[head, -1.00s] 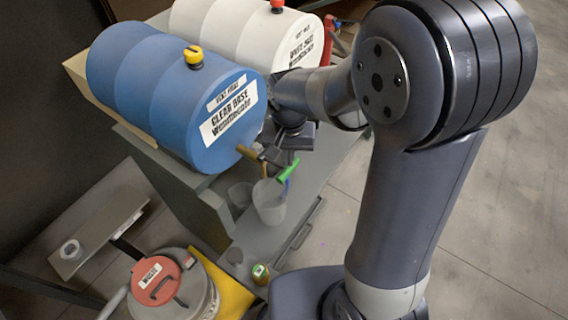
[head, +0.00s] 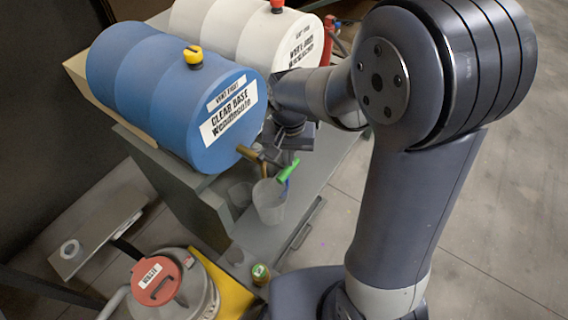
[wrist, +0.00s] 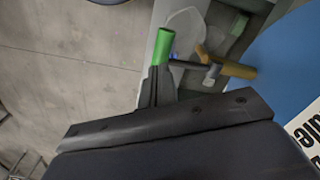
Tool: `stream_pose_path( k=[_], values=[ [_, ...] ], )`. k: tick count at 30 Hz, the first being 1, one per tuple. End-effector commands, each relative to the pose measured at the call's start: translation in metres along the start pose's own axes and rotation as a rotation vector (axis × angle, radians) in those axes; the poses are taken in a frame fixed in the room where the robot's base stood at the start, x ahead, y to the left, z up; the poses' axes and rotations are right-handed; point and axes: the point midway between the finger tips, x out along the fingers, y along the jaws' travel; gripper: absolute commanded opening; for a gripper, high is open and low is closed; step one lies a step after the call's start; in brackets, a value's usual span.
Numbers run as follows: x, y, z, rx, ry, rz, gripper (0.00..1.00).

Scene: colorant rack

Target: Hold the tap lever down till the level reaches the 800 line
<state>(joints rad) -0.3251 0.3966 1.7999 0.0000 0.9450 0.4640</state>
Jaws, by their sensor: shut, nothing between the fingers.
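The blue drum (head: 180,95) labelled Clear Base lies on its side on a stand. A brass tap (head: 249,153) sticks out from its lower front, and it also shows in the wrist view (wrist: 232,68). The green tap lever (head: 288,170) stands out beyond it and shows large in the wrist view (wrist: 163,45). A translucent beaker (head: 269,205) stands below the tap; its level and 800 line cannot be read. My gripper (wrist: 160,82) is shut and empty, its fingertips at the lower end of the green lever. Whether they press on it is unclear.
A white drum (head: 240,35) with a red cap lies behind the blue one. Open floor lies to the right.

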Motion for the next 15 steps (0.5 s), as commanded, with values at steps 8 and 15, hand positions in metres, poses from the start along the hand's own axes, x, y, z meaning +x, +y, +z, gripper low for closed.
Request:
stream_pose_path(
  k=[8, 15],
  values=[
    [0.0, 0.0, 0.0, 0.0, 0.0, 0.0, 0.0],
    [0.0045, 0.0, 0.0001, 0.0, 0.0, 0.0, 0.0]
  ],
)
